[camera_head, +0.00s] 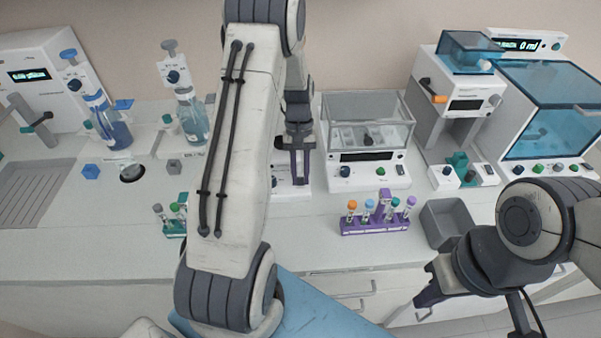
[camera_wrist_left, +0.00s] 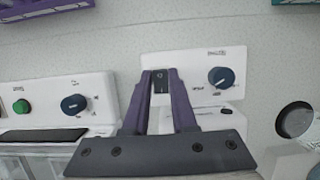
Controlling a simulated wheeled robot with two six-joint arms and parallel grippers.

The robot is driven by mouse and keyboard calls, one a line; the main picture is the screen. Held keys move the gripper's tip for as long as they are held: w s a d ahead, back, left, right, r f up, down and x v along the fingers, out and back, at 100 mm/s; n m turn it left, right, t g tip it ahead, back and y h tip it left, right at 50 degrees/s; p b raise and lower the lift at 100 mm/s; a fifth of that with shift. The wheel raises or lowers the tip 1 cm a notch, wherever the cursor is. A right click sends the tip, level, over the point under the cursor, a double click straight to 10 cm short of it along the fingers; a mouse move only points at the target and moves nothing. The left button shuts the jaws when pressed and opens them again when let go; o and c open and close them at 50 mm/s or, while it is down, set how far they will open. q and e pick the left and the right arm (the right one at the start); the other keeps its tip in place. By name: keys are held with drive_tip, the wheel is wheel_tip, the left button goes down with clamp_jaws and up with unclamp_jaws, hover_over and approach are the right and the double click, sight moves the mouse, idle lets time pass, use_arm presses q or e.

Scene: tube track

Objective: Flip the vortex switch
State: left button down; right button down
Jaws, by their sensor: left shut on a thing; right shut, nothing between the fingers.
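The vortex mixer's white panel (camera_wrist_left: 205,62) is in the left wrist view, with a blue knob (camera_wrist_left: 221,77) at its right. A small black switch (camera_wrist_left: 160,86) sits at the panel's left side. My left gripper (camera_wrist_left: 161,74) has its purple fingers closed in on either side of this switch. In the head view my left gripper (camera_head: 300,178) points down at the mixer (camera_head: 291,190), which is mostly hidden behind it and my arm. My right gripper (camera_head: 422,300) is shut and empty, low at the right, in front of the counter edge.
Beside the mixer stands a device with a clear lid (camera_head: 368,122), a blue knob and a green button. A purple tube rack (camera_head: 376,228) and a grey bin (camera_head: 447,224) stand nearer the front edge. Another tube rack (camera_head: 172,228) is left of my arm.

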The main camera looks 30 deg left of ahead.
sight(300, 174)
use_arm(q)
drive_tip(key=c, duration=0.7)
unclamp_jaws()
drive_tip(key=shift+w+a+r, duration=0.15)
drive_tip(key=shift+w+r, duration=0.1)
drive_tip(key=shift+r, duration=0.25)
drive_tip(key=b+v, duration=0.1)
drive_tip(key=v, duration=0.8)
drive_tip(key=shift+r+b, duration=0.25)
drive_tip(key=shift+b, duration=0.05)
